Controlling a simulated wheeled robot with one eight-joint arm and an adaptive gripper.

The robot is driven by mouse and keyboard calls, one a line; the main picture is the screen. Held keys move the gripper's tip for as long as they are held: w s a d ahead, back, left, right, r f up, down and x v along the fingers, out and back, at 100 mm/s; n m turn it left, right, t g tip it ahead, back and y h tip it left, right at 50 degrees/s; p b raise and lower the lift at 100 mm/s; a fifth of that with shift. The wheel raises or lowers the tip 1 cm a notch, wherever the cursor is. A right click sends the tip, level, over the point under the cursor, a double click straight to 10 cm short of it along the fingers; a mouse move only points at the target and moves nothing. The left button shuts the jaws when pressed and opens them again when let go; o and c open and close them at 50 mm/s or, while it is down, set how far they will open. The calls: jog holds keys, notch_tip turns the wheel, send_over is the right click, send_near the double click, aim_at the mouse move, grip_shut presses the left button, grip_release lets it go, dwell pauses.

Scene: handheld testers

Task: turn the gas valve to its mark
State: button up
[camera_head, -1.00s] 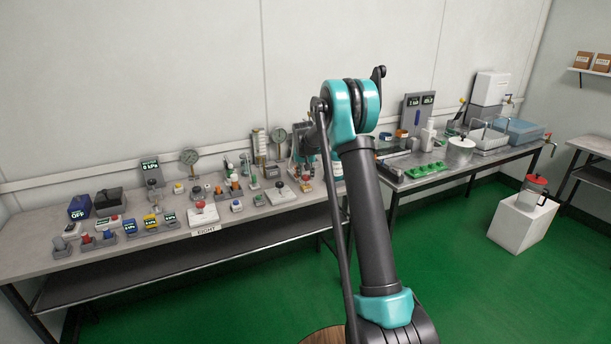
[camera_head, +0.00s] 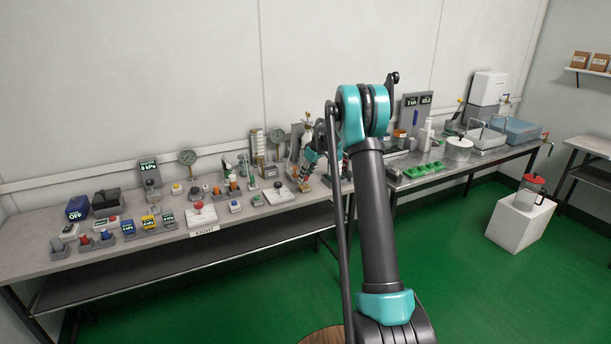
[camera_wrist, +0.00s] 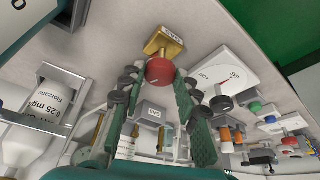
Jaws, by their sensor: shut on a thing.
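A round red knob (camera_wrist: 160,72) on a brass-coloured body (camera_wrist: 164,42) with a small label is in the upper middle of the wrist view. My gripper (camera_wrist: 160,80), with green fingers and dark grey pads, has this knob between its fingertips. It is shut on the knob, though the exact contact is hard to see. A pale sloped panel (camera_wrist: 243,72) with small lettering and a black knob (camera_wrist: 222,101) stands just right of the right finger. In the head view my gripper (camera_head: 309,168) is low over the bench, too small to show its grip.
Several small testers and knobs crowd the bench (camera_head: 130,250), with a round gauge (camera_head: 277,135) at the back. A white labelled bottle (camera_wrist: 30,140) is left in the wrist view. A labelled grey block (camera_wrist: 155,118) shows between the fingers. Green floor is free in front.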

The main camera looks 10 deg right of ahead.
jog(key=n+g+y, duration=0.1)
jog(key=n, duration=0.3)
jog(key=shift+w+d, duration=0.1)
dwell(0.5)
jog(key=o, duration=1.2)
jog(key=shift+c, duration=0.2)
jog(key=v, duration=1.2)
jog(key=shift+w, duration=0.2)
